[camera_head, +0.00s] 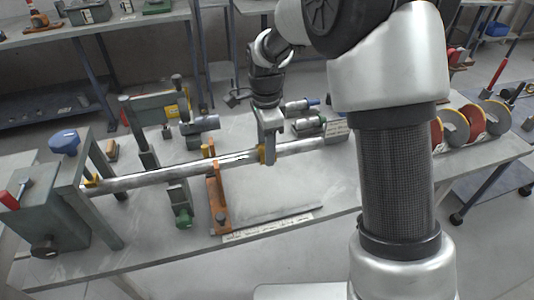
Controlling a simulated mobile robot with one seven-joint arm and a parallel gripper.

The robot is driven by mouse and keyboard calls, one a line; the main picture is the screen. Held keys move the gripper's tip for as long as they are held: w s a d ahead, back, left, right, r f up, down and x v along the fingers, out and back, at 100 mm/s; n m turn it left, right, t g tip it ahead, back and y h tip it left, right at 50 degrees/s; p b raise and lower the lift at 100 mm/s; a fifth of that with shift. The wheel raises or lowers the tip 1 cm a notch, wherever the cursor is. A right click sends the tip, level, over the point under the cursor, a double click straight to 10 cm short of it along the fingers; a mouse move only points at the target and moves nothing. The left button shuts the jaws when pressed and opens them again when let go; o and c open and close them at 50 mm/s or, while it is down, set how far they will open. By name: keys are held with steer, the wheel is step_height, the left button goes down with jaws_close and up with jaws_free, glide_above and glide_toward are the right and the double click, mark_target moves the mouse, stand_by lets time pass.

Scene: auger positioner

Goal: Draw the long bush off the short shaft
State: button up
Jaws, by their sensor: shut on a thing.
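A silver shaft (170,174) lies slantwise over the bench, rising from lower left to upper right. My gripper (268,153) points down from above and is shut on this bush, with a finger in front of the shaft. The finger hides most of the bush, so its length cannot be told. The shaft shows again to the right of my gripper. I cannot tell whether this is the short shaft.
An orange bracket (217,200) stands close left of my gripper. Dark uprights and a green-knobbed clamp (183,205) stand further left, and a grey box (45,222) at the bench's left end. Small cylinders (302,106) lie behind the shaft. The bench front (270,195) is mostly clear.

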steer(key=w+d+p, duration=0.1)
steer(key=w+d, duration=0.2)
steer(key=d, duration=0.7)
steer(key=w+d+p, duration=0.1)
steer(key=w+d, duration=0.2)
steer(key=d, duration=0.7)
steer(key=shift+d+p, duration=0.15)
steer(key=shift+p, duration=0.25)
stand_by(2.3)
